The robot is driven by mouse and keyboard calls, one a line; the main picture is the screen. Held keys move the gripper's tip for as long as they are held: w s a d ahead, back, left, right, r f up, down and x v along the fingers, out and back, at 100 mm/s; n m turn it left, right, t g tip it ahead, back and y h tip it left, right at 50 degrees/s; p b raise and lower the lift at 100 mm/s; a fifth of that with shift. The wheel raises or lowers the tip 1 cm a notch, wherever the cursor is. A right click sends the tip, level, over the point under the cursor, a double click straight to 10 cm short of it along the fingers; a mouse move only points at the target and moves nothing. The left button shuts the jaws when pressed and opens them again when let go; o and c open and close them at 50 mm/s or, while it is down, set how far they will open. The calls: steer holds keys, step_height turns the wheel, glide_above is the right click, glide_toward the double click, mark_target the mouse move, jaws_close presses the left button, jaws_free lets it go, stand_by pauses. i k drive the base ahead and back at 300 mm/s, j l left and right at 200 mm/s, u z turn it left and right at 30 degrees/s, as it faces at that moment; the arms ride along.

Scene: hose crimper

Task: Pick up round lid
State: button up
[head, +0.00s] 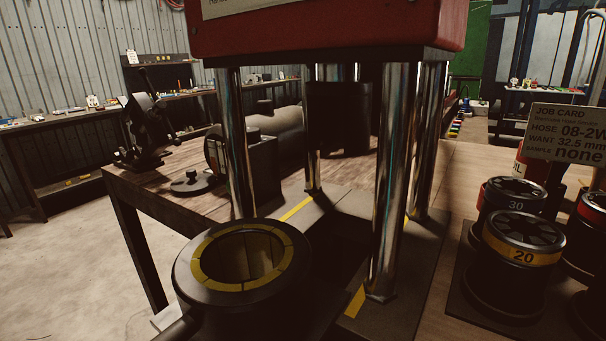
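A dark round lid (190,183) with a small knob on top lies flat on the wooden workbench (150,190), left of the press's front left post. It is small and dim in the head view, and nothing covers it. My gripper does not show in this view, so I cannot see its fingers or whether it holds anything.
A press with a red head (330,30) and shiny posts (392,170) fills the middle. A black ring with yellow segments (245,258) is close in front. A dark machine (145,130) stands at the bench's far left end. Dies labelled 20 (523,245) and 30 (515,205) stand at right.

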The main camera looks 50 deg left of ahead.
mark_target(193, 183)
steer(key=u, duration=1.9)
steer(key=i+j+z, duration=0.1)
steer(key=i, duration=0.4)
steer(key=j, duration=0.1)
